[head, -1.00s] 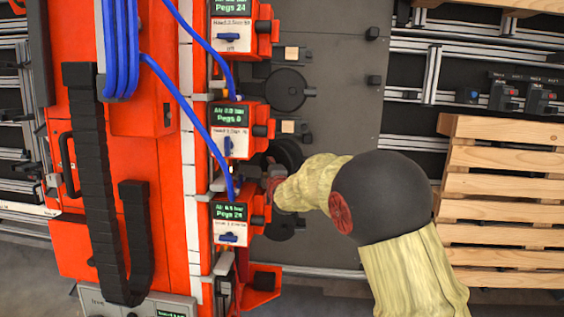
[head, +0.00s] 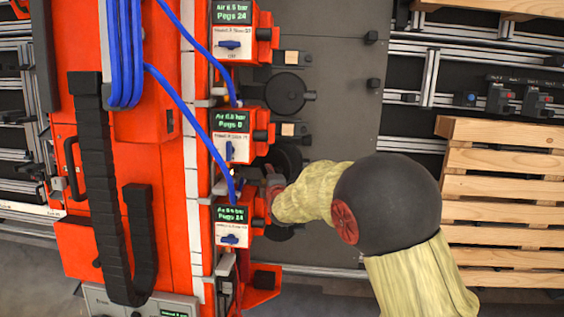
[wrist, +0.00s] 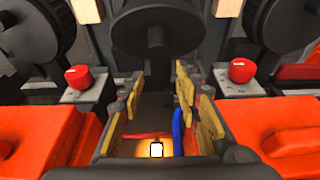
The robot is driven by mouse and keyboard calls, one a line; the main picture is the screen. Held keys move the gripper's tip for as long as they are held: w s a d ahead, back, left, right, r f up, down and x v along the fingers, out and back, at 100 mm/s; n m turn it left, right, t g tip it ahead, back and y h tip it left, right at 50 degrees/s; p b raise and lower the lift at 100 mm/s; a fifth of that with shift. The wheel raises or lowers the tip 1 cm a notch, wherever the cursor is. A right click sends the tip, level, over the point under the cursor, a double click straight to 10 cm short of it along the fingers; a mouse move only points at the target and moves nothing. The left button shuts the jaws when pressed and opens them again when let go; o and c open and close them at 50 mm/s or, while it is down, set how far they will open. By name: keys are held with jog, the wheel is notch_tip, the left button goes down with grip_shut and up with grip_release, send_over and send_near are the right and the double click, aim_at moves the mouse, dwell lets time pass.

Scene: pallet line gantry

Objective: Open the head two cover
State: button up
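Three orange head units stand in a column in the head view. The middle one (head: 232,135) has a green screen reading "Pegs 0"; its small label is too blurred to read, so I cannot confirm it is head two. A round black part (head: 285,157) sits to its lower right, partly behind my arm; I cannot tell whether it is the cover. My gripper (head: 272,178) is beside it, between the middle and lower units, mostly hidden. In the wrist view my gripper (wrist: 157,97) has its yellow-padded fingers apart, with a dark round part (wrist: 140,32) beyond them.
The upper (head: 232,30) and lower (head: 231,222) units both read "Pegs 24". Blue hoses (head: 190,105) hang across the units. Red knobs (wrist: 78,77) flank the fingers in the wrist view. A wooden pallet (head: 505,190) stands at the right.

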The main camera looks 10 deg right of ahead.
jog(key=shift+s+a+r+p, duration=0.25)
jog(key=shift+s+r+p, duration=0.25)
jog(key=shift+s, duration=0.3)
jog(key=shift+s+a+r+p, duration=0.25)
jog(key=shift+s+r+p, duration=0.15)
jog(key=shift+s+p, duration=0.3)
jog(key=shift+s+a+r+p, duration=0.25)
jog(key=shift+s+r+p, duration=0.25)
jog(key=shift+s, duration=0.35)
jog(key=s+d+r+p, duration=0.1)
jog(key=s+d+r, duration=0.1)
jog(key=s+d, duration=0.4)
jog(key=shift+s+d, duration=0.15)
jog(key=shift+s, duration=0.2)
jog(key=shift+r, duration=0.1)
